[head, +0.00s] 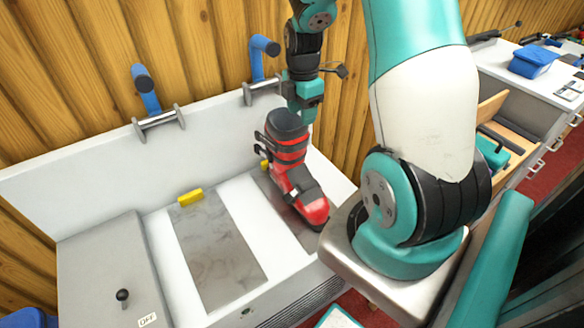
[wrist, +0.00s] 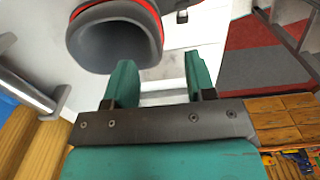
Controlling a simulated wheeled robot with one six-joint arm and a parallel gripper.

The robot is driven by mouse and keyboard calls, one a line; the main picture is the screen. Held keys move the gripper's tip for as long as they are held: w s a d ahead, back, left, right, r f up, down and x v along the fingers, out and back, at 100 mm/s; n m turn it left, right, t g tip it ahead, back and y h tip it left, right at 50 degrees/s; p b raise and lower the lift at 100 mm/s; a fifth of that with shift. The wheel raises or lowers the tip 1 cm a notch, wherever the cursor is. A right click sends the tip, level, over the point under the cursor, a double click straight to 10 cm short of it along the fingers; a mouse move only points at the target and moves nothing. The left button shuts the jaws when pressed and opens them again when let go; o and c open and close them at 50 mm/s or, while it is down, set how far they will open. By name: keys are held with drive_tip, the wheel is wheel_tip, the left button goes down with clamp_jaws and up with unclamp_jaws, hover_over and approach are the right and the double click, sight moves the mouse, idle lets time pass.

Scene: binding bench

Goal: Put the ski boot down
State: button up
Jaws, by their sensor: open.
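The red and black ski boot (head: 290,168) stands upright on the binding bench (head: 223,192), over the right-hand grey pad, its toe toward the bench's front edge. My gripper (head: 307,112) is just behind the boot's cuff in the head view, and its fingertips are partly hidden there. In the wrist view my gripper (wrist: 161,78) is open, with nothing between its two teal fingers. The boot's dark cuff opening with its red rim (wrist: 158,12) shows beyond and left of the fingers, apart from their gap.
A left grey pad (head: 215,250) lies bare with a yellow block (head: 190,196) at its back end. Blue-handled clamps (head: 148,90) stick up along the bench's back wall. A grey panel with a black knob (head: 122,295) is at left. A side counter holds a blue bin (head: 532,61).

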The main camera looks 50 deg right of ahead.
sight(298, 131)
drive_tip(key=shift+w+a+f+p, duration=0.15)
drive_tip(key=shift+f+p, duration=0.35)
drive_tip(key=shift+f, duration=1.25)
drive_tip(key=shift+w+a+f+p, duration=0.15)
drive_tip(key=shift+f+p, duration=0.3)
drive_tip(key=shift+f, duration=1.3)
drive_tip(key=shift+d, duration=0.1)
drive_tip(key=shift+c, duration=0.2)
clamp_jaws()
